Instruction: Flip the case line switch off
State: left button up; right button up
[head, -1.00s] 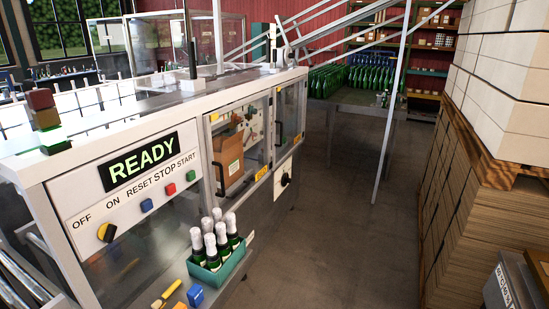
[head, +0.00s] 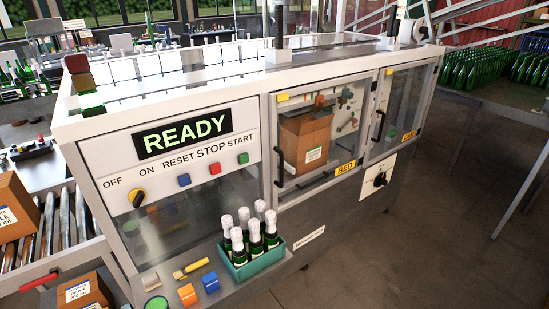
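The machine's front panel (head: 105,192) carries a black and yellow rotary knob (head: 137,198) under the words OFF and ON. Its exact pointer direction is hard to read. A second black rotary switch (head: 380,179) sits on a white plate low on the machine's right part; its marking is too small to read. No label that I can read names either as the case line switch. A display (head: 185,133) reads READY. Neither of my grippers is in view.
A teal crate (head: 262,263) of foil-topped bottles stands on the front ledge near colored blocks (head: 188,294). Glass doors (head: 322,130) cover the machine's middle. Floor (head: 440,235) is clear at right.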

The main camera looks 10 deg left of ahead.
aim_at(136, 197)
jog(key=u, duration=1.35)
